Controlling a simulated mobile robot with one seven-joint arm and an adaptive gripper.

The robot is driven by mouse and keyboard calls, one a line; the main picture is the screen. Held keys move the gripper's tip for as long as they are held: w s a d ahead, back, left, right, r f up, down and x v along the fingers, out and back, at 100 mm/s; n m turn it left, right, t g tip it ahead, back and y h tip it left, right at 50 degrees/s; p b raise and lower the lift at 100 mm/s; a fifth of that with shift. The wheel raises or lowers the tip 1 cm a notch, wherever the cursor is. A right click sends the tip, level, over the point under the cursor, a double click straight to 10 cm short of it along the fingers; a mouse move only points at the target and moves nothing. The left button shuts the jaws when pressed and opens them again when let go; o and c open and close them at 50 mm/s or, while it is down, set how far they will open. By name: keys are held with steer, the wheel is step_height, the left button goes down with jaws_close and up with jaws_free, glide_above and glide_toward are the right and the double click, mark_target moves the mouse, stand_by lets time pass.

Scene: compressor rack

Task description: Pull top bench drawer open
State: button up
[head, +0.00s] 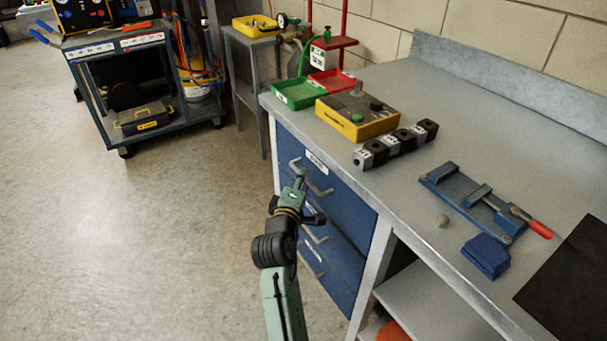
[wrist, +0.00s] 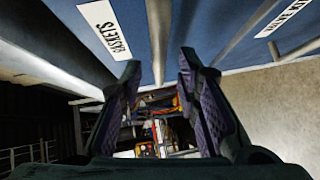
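The blue top bench drawer (head: 345,198) is the uppermost front under the bench's left end, and it looks shut. Its pale bar handle (head: 322,190) runs along that front. My gripper (head: 300,178) is at this handle, reaching up from below in the head view. In the wrist view, my gripper (wrist: 159,66) is open, with its two dark fingers apart. A metal bar handle (wrist: 157,35) shows in the gap between them, beside the drawer label GASKETS (wrist: 105,28). I cannot tell whether either finger touches the bar.
Lower drawer handles (head: 314,236) sit beneath. The benchtop (head: 400,90) holds a yellow box (head: 355,118), a green tray (head: 298,94), dark blocks and a blue clamp fixture (head: 475,200). A cart (head: 120,80) stands at the back left. The floor (head: 130,230) left of the bench is clear.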

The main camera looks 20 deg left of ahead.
steer(key=shift+w+a+f, duration=0.15)
steer(key=shift+w, duration=1.2)
steer(key=shift+c, duration=0.4)
jaws_close()
